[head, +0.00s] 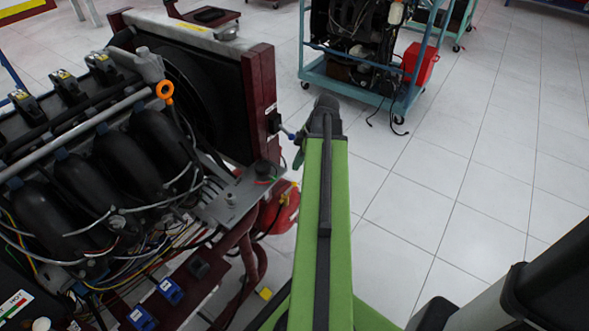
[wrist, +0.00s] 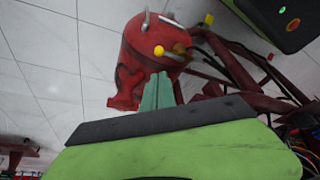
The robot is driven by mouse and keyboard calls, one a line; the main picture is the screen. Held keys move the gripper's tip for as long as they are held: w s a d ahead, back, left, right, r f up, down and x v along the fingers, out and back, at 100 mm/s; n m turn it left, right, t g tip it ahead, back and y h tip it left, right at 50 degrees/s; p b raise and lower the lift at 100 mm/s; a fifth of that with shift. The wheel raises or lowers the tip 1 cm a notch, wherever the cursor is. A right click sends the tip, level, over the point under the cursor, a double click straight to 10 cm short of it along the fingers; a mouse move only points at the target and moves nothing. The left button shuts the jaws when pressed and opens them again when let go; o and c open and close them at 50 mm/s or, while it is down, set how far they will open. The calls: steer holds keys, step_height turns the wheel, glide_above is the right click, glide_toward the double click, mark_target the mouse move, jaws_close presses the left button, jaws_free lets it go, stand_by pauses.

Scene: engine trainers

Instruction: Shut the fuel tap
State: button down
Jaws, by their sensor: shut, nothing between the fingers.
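A red fuel tank (wrist: 132,66) is in the upper middle of the wrist view, with a yellow round part (wrist: 158,51) and a brass-coloured fitting (wrist: 180,50) on its side. I cannot tell which of these is the fuel tap, or how its handle is turned. My gripper (wrist: 159,78) shows as pale green fingers, shut and empty, overlapping the tank's lower edge in the picture. Whether they touch it I cannot tell. In the head view the red tank (head: 283,212) sits low beside the engine trainer, left of my green arm, which hides part of that area.
The engine trainer (head: 140,160), with its radiator (head: 190,75), hoses and loose wires, fills the left side. Dark red frame tubes and dark hoses run right of the tank in the wrist view. A blue cart (head: 375,95) stands behind.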

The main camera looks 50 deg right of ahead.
mark_target(290, 189)
steer(key=b+x, duration=0.7)
steer(key=x, duration=0.1)
steer(key=shift+f, duration=0.4)
steer(key=shift+r, duration=0.15)
